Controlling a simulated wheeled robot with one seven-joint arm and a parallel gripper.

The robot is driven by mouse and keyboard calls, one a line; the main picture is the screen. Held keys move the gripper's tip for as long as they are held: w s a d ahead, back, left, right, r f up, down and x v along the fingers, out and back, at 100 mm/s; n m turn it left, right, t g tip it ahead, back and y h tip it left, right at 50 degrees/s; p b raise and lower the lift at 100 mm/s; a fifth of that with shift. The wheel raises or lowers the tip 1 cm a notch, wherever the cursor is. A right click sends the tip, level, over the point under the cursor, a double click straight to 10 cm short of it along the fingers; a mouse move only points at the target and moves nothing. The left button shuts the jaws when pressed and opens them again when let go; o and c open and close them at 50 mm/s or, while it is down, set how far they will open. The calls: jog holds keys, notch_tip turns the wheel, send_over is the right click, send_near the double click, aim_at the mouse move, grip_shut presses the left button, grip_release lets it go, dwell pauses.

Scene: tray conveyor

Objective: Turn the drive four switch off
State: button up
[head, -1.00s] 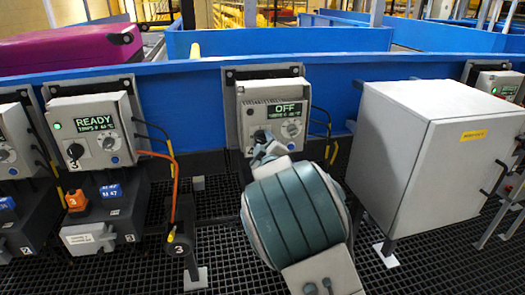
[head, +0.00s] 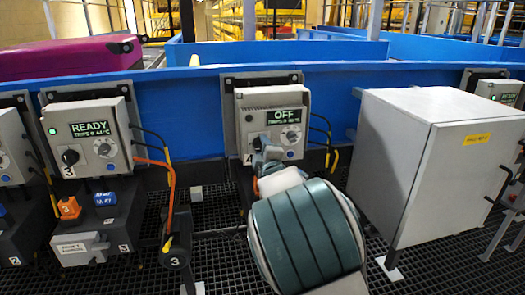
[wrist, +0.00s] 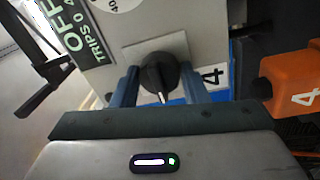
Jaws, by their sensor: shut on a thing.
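The drive four box (head: 272,112) is a grey panel on the blue conveyor wall, and its display (head: 286,116) reads OFF. My gripper (head: 264,152) is at the lower left of this box and hides its switch in the head view. In the wrist view, the drive four switch (wrist: 158,72) is a black round knob with a white pointer line. My gripper's two blue-grey fingers (wrist: 160,88) stand on either side of the knob and are shut on it.
The drive three box (head: 90,135) on the left reads READY with a green light. A large grey cabinet (head: 425,160) stands close on the right. An orange part marked 4 (wrist: 292,82) is right of my fingers. Cables hang beside the boxes. Grating covers the floor.

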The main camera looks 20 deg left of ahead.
jog(key=shift+s+a, duration=0.1)
jog(key=shift+a, duration=0.05)
jog(key=o, duration=1)
jog(key=shift+c, duration=0.2)
jog(key=shift+s+d, duration=0.25)
jog(key=shift+d, duration=0.05)
jog(key=p+v, duration=0.1)
jog(key=v, duration=1.2)
jog(key=shift+s, duration=0.15)
jog(key=shift+a, duration=0.1)
